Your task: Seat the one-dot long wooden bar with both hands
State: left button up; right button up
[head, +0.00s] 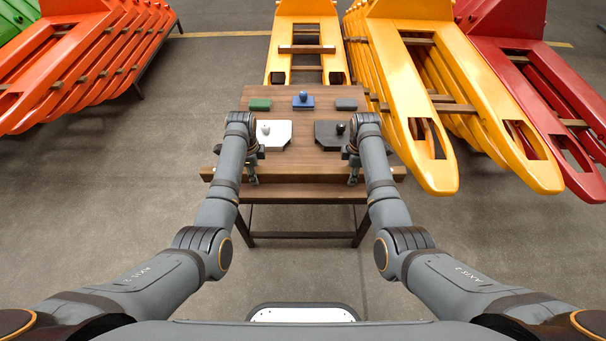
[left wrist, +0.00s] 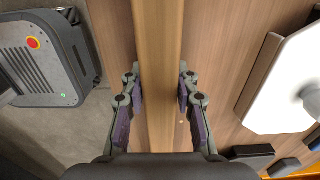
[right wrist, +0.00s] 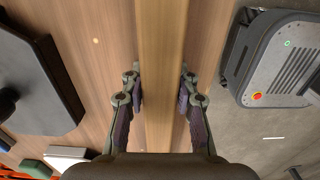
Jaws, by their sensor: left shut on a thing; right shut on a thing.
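The long wooden bar (head: 303,174) runs left to right along the near edge of the brown table (head: 302,120); its ends reach past my two grippers. My left gripper (head: 252,176) is shut on its left part; in the left wrist view the fingers (left wrist: 158,98) lie on both sides of the bar (left wrist: 158,45). My right gripper (head: 353,176) is shut on its right part, with fingers (right wrist: 160,98) on both sides of the bar (right wrist: 160,45). I cannot tell whether the bar touches the table. No dot is clearly readable on the bar.
A white plate (head: 270,142) and a black plate (head: 328,141), both knobbed, lie behind the bar. Green (head: 260,105), knobbed blue (head: 303,103) and grey (head: 346,105) blocks stand farther back. Orange (head: 95,60), yellow (head: 425,90) and red (head: 540,95) pallet jacks surround the table.

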pick_arm(q)
grip_shut()
pick_arm(e)
grip_shut()
pick_arm(q)
jog(key=shift+r, duration=0.1)
pick_arm(e)
jog(key=shift+r, duration=0.1)
